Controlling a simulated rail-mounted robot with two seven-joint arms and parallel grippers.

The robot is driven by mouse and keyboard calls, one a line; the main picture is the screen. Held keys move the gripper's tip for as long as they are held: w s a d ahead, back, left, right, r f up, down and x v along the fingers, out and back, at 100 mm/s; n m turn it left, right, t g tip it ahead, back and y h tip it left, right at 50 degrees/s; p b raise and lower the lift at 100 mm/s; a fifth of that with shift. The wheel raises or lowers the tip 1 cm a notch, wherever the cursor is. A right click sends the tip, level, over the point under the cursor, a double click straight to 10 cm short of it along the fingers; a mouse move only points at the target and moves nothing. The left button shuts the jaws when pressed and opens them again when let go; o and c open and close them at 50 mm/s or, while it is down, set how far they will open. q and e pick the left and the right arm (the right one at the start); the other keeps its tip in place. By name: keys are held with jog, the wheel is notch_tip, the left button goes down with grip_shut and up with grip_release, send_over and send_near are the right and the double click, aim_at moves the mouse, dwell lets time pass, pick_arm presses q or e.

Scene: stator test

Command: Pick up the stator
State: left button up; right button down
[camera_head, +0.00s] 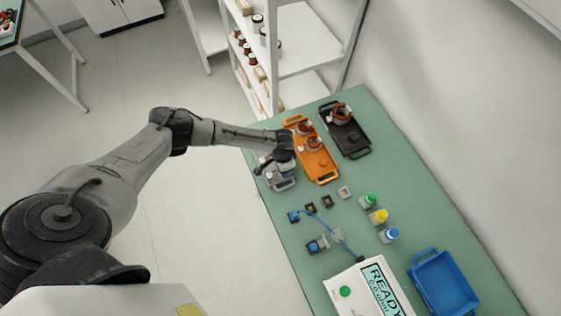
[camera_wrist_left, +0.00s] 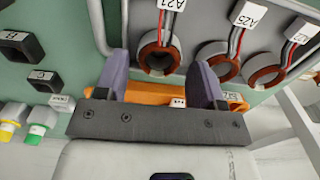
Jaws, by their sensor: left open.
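My left gripper (camera_head: 284,165) hangs over the grey tray (camera_head: 288,184) at the far left edge of the green table. In the left wrist view its two purple fingers are apart, and the gripper (camera_wrist_left: 160,66) is open. A copper-ringed stator (camera_wrist_left: 158,56) with grey and red leads and an A21 tag shows between the fingers; contact cannot be told. A second stator (camera_wrist_left: 216,64), tagged A25, and a third stator (camera_wrist_left: 265,72), tagged A22, stand to its right in the grey tray. In the head view the arm mostly hides them. My right gripper is not in view.
An orange tray (camera_head: 322,174) and a black tray (camera_head: 357,149) with copper parts lie beside the grey tray. Several small blocks, coloured bottles (camera_head: 378,216), a READY tester (camera_head: 368,290) and an empty blue tray (camera_head: 443,285) stand nearer. A white shelf (camera_head: 300,50) rises behind.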

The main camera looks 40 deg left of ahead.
pick_arm(q)
jog(key=shift+f, duration=1.05)
jog(key=shift+c, duration=0.2)
jog(key=c, duration=0.7)
jog(key=shift+r, duration=0.1)
